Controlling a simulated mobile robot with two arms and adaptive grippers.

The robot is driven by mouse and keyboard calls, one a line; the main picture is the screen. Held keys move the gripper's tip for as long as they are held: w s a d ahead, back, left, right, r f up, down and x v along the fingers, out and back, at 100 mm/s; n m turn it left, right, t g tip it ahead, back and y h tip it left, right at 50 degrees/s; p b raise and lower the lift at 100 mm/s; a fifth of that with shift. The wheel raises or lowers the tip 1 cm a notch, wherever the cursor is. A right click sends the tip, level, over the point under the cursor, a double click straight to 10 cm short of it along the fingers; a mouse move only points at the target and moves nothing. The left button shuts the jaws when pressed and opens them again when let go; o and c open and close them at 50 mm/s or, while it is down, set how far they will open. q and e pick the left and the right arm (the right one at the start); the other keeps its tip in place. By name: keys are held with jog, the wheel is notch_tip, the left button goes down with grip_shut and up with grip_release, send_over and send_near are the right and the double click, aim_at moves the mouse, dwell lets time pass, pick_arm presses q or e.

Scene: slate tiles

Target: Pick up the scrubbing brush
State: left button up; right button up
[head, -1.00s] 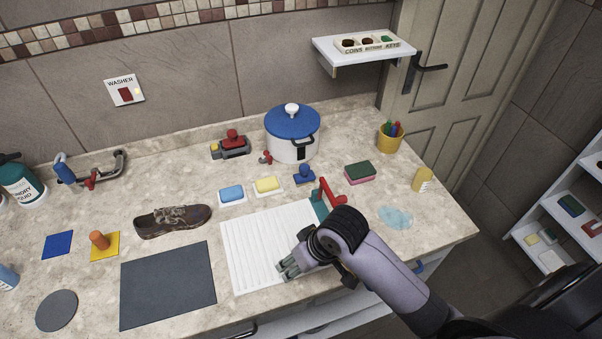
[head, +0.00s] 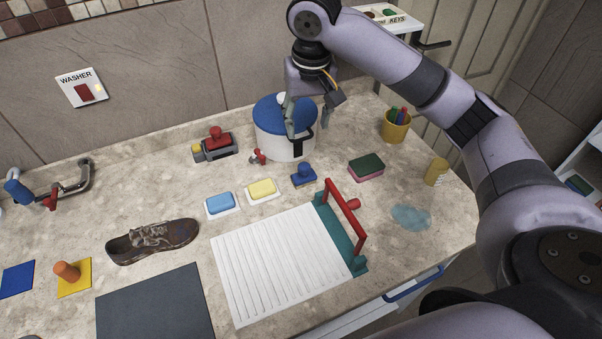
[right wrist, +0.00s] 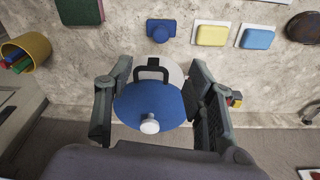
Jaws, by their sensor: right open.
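No thing in view is plainly a scrubbing brush. A small blue block with a knob (head: 304,175) stands on the counter in front of the pot; it also shows in the right wrist view (right wrist: 161,29). A teal bar with a red bow handle (head: 349,216) lies at the right edge of a white ribbed board (head: 275,262). I cannot tell whether either has bristles. My right gripper (head: 307,120) is open and empty at the blue-lidded white pot (head: 270,135). In the right wrist view the pot's lid (right wrist: 158,102) shows between the fingers. My left gripper is out of view.
A green and pink sponge (head: 366,167), a yellow cup with pens (head: 396,127) and a small yellow bottle (head: 436,172) stand to the right. Blue soap (head: 221,203), yellow soap (head: 261,189) and a brown shoe (head: 152,240) lie to the left. A shelf (head: 412,22) hangs behind my arm.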

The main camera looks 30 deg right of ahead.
jog(key=p, duration=0.2)
send_near(304, 165)
jog(key=f, duration=0.5)
jog(key=shift+w+d, duration=0.2)
jog(key=f, duration=0.1)
jog(key=f+p, duration=0.1)
jog(key=f, duration=0.3)
jog(key=shift+w+f+p, duration=0.1)
jog(key=shift+w+p, duration=0.2)
jog(key=shift+w, duration=0.05)
jog(key=shift+f, duration=0.3)
jog(key=shift+c, duration=0.4)
grip_shut()
